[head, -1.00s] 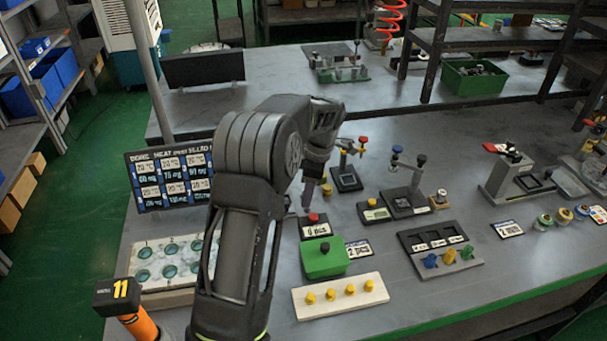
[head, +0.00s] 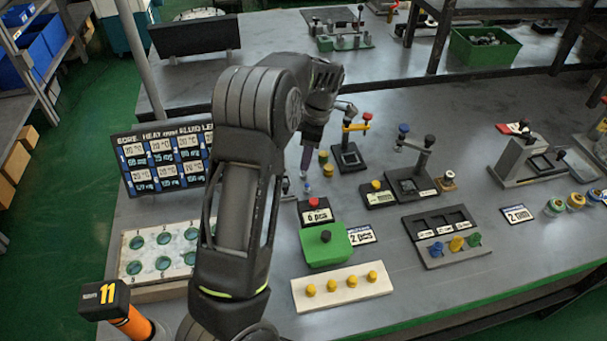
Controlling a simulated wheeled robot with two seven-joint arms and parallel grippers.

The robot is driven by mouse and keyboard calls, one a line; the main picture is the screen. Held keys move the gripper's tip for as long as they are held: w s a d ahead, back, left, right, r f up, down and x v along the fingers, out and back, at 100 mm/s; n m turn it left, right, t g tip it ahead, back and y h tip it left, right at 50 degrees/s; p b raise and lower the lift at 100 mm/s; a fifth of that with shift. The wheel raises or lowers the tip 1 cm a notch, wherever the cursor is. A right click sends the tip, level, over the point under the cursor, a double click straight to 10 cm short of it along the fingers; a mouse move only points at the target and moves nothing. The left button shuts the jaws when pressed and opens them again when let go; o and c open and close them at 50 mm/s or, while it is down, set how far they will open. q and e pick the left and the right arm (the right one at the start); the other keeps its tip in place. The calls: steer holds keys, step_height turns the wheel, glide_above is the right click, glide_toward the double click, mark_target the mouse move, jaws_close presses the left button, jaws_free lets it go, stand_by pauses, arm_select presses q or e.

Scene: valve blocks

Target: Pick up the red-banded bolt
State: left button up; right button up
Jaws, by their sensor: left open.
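My left gripper (head: 304,172) points down at the middle of the bench, behind a black block with a red button (head: 314,203). The gripper is open; its fingers are small and partly hidden by my own wrist. A small blue-topped piece (head: 307,188) stands just below the fingertips, and I cannot tell whether they touch it. I cannot make out a red band on any bolt here; part of this area is hidden behind my arm. My right gripper is not in view.
A green block (head: 326,249) and a white strip with yellow pegs (head: 342,286) stand in front. Clamp stands (head: 349,159) and (head: 412,183) rise to the right. A display board (head: 165,162) and a tray with round green wells (head: 130,249) are at left.

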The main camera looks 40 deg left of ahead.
mark_target(303, 175)
arm_select(q)
steer(key=shift+a+f, duration=0.1)
steer(key=shift+f, duration=0.6)
steer(key=shift+s+a+f+p, duration=0.1)
steer(key=shift+s+f+p, duration=0.05)
steer(key=shift+f+p, duration=0.35)
steer(key=f, duration=0.2)
steer(key=f+p, duration=0.1)
steer(key=shift+a+f, duration=0.3)
steer(key=shift+f, duration=0.3)
jaws_close()
